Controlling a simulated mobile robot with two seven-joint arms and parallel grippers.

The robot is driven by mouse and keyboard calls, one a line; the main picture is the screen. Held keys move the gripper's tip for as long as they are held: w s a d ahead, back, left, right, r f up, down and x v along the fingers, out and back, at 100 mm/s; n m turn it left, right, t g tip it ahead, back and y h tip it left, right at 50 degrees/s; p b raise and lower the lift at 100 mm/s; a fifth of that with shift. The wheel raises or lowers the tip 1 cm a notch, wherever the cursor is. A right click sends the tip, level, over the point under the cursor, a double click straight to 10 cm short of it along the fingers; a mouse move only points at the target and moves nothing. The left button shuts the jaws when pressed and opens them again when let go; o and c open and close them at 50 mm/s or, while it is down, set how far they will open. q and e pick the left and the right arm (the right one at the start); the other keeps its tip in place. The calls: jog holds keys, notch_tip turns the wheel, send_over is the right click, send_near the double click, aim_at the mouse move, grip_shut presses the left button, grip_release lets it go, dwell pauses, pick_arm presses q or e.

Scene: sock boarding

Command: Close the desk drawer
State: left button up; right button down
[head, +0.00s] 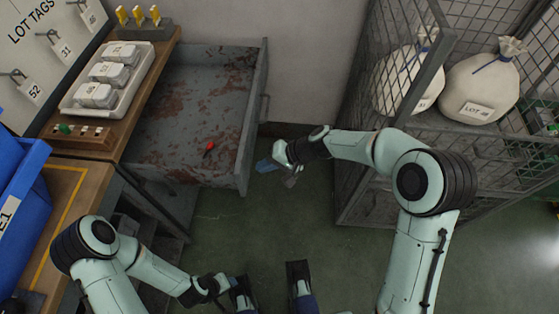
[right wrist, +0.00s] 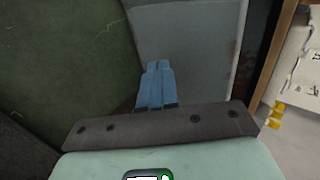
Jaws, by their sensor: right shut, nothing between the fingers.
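The desk drawer (head: 253,120) is grey, rust-stained metal and stands pulled out to the right from the wooden desk (head: 150,85). A small red-and-black object lies inside it (head: 209,148). A handle (head: 265,108) shows on the outer face of its front panel. My right gripper (head: 262,165) is shut and empty, just outside the near end of the front panel. In the right wrist view its blue fingers (right wrist: 157,75) point toward the grey panel (right wrist: 190,50); I cannot tell whether they touch. My left gripper (head: 228,287) is low in the picture, away from the drawer, its fingers unclear.
A wire-mesh cage shelf (head: 400,150) with tied white sacks (head: 483,85) stands at the right, beside my right arm. A tray of white blocks (head: 108,75) sits on the desk, with a blue bin (head: 20,190) at the left edge. Green floor (head: 270,215) is open before the drawer.

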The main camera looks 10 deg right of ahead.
pick_arm(q)
jog(key=shift+s+r, duration=0.1)
pick_arm(e)
jog(key=shift+w+a+r, duration=0.1)
jog(key=shift+w+a, duration=0.1)
jog(key=shift+a, duration=0.5)
jog(key=shift+w+a+r, duration=0.1)
jog(key=shift+w+a, duration=0.1)
jog(key=shift+a, duration=0.45)
